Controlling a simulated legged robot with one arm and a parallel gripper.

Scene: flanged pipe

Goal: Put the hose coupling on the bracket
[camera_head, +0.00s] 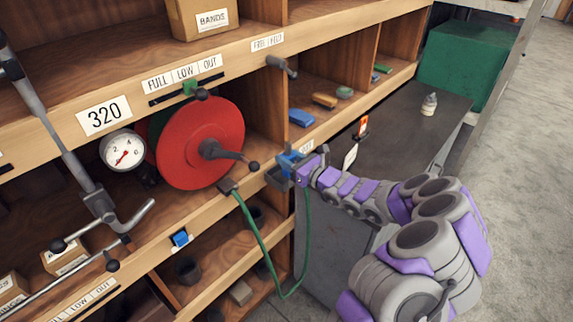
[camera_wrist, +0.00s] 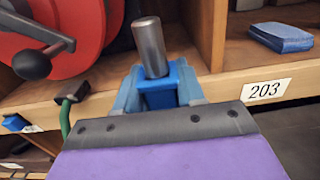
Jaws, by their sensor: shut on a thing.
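My gripper (camera_head: 284,170) is shut on the hose coupling (camera_head: 291,159), in front of the shelf edge to the right of the red reel. In the wrist view, the coupling (camera_wrist: 151,48) shows a grey metal cylinder standing up from a blue body between my fingers (camera_wrist: 159,88). A green hose (camera_head: 262,245) hangs in a loop from a dark fitting (camera_head: 228,187) below the reel up towards my gripper. A small blue and white piece (camera_head: 180,238), possibly the bracket, sits on the lower shelf edge at left, apart from my gripper; its blue part shows in the wrist view (camera_wrist: 15,122).
The red reel (camera_head: 202,145) has a crank handle (camera_head: 232,154) jutting out left of my gripper. A gauge (camera_head: 122,150) and a grey pipe frame (camera_head: 70,150) stand further left. A blue block (camera_head: 302,117) lies on the shelf. A dark cabinet top (camera_head: 405,130) is at right.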

